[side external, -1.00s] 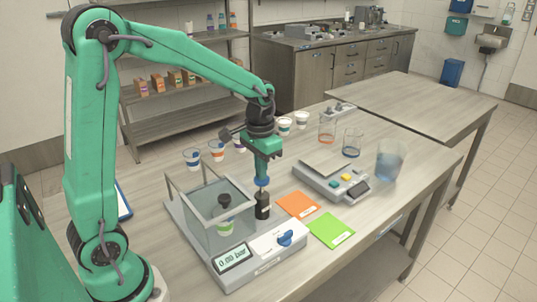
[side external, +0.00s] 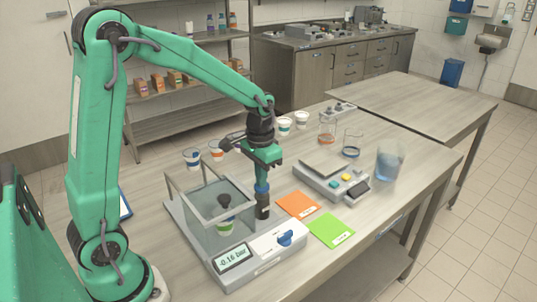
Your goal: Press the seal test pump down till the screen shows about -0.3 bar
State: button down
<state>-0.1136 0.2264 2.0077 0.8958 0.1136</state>
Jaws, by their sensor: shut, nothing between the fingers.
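The seal tester (side external: 262,258) stands on the table with a clear chamber (side external: 207,221) at its left. A cup with a dark top (side external: 225,213) is inside the chamber. The screen (side external: 233,258) reads -0.16 bar. A blue knob (side external: 286,238) is on the front panel. The pump (side external: 263,207) is a dark cylinder at the back right of the tester. My gripper (side external: 262,178) is shut with nothing held, pointing down right over the pump's blue top, and appears to be touching it.
An orange card (side external: 298,205) and a green card (side external: 331,230) lie right of the tester. A scale (side external: 332,177), clear beakers (side external: 351,143) and a jug of blue liquid (side external: 389,160) stand farther right. Several cups (side external: 191,158) stand behind.

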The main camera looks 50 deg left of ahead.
notch_tip(320, 180, up, 13)
dwell(0.5)
jog(key=shift+r, duration=0.15)
dwell(1.2)
jog(key=shift+w+r, duration=0.2)
jog(key=shift+r, duration=0.65)
jog(key=shift+w+r, duration=0.15)
jog(key=shift+r, duration=0.65)
jog(key=shift+f, duration=0.1)
notch_tip(320, 180, down, 14)
jog(key=shift+r, duration=0.1)
jog(key=shift+s+f, duration=0.1)
jog(key=shift+f, duration=1.8)
